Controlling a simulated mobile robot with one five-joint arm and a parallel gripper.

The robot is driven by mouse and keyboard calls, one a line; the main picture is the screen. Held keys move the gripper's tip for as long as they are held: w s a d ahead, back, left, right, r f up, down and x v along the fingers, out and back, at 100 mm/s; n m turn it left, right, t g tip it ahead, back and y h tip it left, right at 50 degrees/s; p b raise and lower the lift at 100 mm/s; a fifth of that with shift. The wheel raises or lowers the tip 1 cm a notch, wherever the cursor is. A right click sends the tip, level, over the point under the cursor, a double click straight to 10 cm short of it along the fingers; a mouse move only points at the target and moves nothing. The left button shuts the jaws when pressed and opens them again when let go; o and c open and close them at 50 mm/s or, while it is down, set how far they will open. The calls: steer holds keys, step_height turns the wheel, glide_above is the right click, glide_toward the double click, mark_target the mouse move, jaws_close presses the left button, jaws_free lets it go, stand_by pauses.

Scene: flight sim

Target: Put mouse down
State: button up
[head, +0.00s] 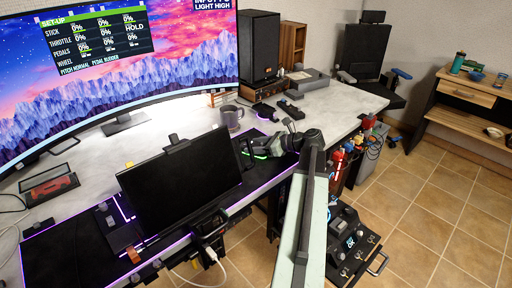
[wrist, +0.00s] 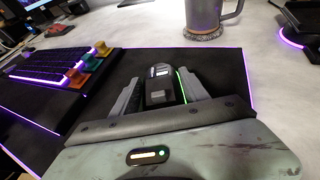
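The mouse (wrist: 163,86) is dark with a light grey patch and a green glowing edge.
A grey mug (wrist: 212,14) stands on a coaster beyond the mat; it also shows in the head view (head: 230,117). A dark monitor (head: 180,180) stands left of my arm. The pale desktop (head: 335,98) is partly clear.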

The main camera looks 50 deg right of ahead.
steer(key=o, duration=0.3)
steer(key=shift+o, duration=0.2)
steer(key=shift+r, duration=0.2)
steer(key=p+v, duration=0.5)
steer(key=v, duration=0.7)
